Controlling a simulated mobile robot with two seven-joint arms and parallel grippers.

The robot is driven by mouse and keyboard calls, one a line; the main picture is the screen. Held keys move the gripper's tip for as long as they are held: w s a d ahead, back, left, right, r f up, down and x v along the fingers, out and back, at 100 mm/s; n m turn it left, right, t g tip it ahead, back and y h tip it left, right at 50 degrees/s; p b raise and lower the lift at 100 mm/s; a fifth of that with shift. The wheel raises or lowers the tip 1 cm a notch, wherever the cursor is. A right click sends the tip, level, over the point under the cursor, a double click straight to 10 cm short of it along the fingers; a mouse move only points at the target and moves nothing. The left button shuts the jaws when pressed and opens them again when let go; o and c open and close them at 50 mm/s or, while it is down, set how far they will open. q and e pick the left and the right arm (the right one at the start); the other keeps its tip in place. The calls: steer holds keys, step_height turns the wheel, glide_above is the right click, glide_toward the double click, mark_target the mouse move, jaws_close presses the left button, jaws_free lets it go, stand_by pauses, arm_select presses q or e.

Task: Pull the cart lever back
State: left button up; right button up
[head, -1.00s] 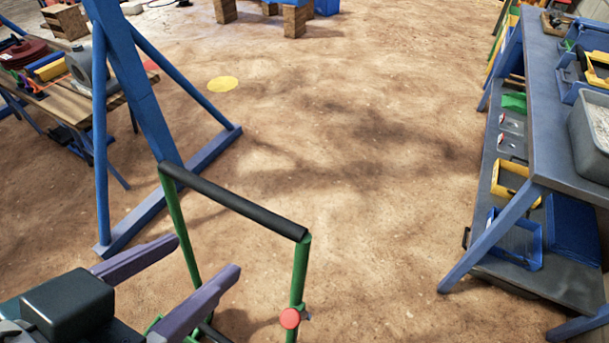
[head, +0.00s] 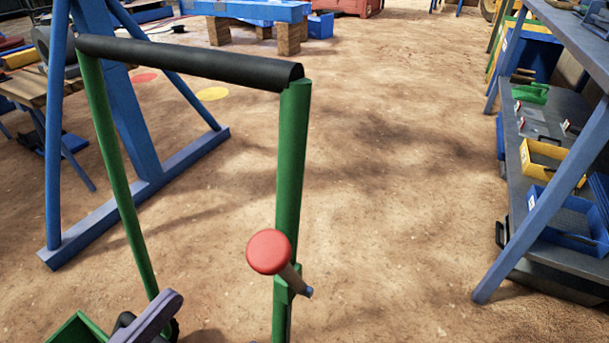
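The cart's green handle frame (head: 290,150) stands close in front of me, with a black grip bar (head: 190,62) across its top. The cart lever (head: 268,251) has a round red knob on a short shaft, which meets the right green post low down. A green edge of the cart body (head: 80,330) shows at the bottom left. One purple finger of my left gripper (head: 152,320) shows at the bottom left, left of the lever and apart from it. Its other finger is hidden, so its opening cannot be told. My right gripper is out of view.
A blue A-frame stand (head: 125,110) is behind the handle at the left, beside a wooden-topped bench (head: 40,88). A blue shelf bench with bins (head: 560,150) lines the right side. The dirt floor (head: 400,200) between is clear.

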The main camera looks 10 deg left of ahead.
mark_target(266, 250)
arm_select(q)
steer(key=b+x, duration=0.1)
steer(key=x, duration=0.8)
steer(key=shift+w, duration=0.15)
steer(key=shift+c, duration=0.4)
jaws_close()
stand_by(0.6)
